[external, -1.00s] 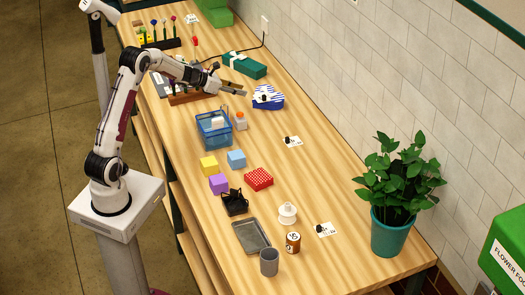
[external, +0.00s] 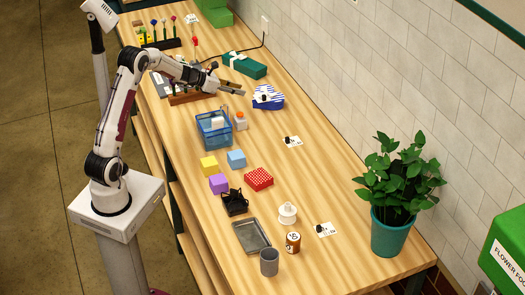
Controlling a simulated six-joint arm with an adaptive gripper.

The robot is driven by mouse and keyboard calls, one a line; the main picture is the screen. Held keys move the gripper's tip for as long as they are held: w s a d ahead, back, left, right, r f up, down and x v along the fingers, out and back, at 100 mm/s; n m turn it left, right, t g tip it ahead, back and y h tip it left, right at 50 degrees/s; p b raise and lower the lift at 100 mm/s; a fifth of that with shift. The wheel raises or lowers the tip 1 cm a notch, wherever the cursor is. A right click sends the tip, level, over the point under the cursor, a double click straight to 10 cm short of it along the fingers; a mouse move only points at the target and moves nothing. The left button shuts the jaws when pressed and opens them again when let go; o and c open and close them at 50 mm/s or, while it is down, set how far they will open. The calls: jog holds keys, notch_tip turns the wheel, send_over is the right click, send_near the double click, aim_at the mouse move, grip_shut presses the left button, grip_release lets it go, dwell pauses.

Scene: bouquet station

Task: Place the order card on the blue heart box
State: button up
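The blue heart box (external: 277,104) stands on the table near the wall, with a blue-and-white striped top. A small white card with a black piece (external: 264,98) appears to lie on its top; at this size I cannot tell card from stripes for certain. My gripper (external: 241,92) is just left of the box, with a small gap between them. Its fingers look empty, but whether they are open or shut is too small to tell. Similar white cards with black pieces lie on the table, one at mid-table (external: 293,141) and one near the plant (external: 327,230).
A green ribboned box (external: 244,65) is behind the gripper. A blue basket (external: 214,131) and an orange-capped bottle (external: 240,121) stand in front. Coloured cubes, a red dotted box (external: 259,179) and a metal tray (external: 251,237) lie farther right. A potted plant (external: 390,230) stands at the right end.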

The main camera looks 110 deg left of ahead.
jog(key=w+d+r+n+y, duration=0.1)
jog(key=w+d+r+n, duration=0.7)
jog(key=w+d+r, duration=0.4)
jog(key=w+d+r+n+g, duration=0.15)
jog(key=d+n, duration=0.25)
jog(key=d, duration=0.4)
jog(key=w+d+r+n+t, duration=0.1)
jog(key=w+d+n, duration=0.2)
jog(key=d, duration=0.6)
jog(key=s+d+f+n+g+h, duration=0.15)
jog(key=d+n, duration=0.25)
jog(key=d, duration=0.7)
jog(key=s+d+n+h, duration=0.3)
jog(key=d, duration=0.7)
jog(key=s+d+f+n+h, duration=0.2)
jog(key=s+d+f, duration=0.1)
jog(key=s+d, duration=0.3)
jog(key=s+d+f+n+g+h, duration=0.1)
jog(key=s+d, duration=0.4)
jog(key=d, duration=0.6)
jog(key=shift+s+f+n+h, duration=0.4)
jog(key=shift+f+n+h, duration=0.5)
jog(key=shift+n+h, duration=0.1)
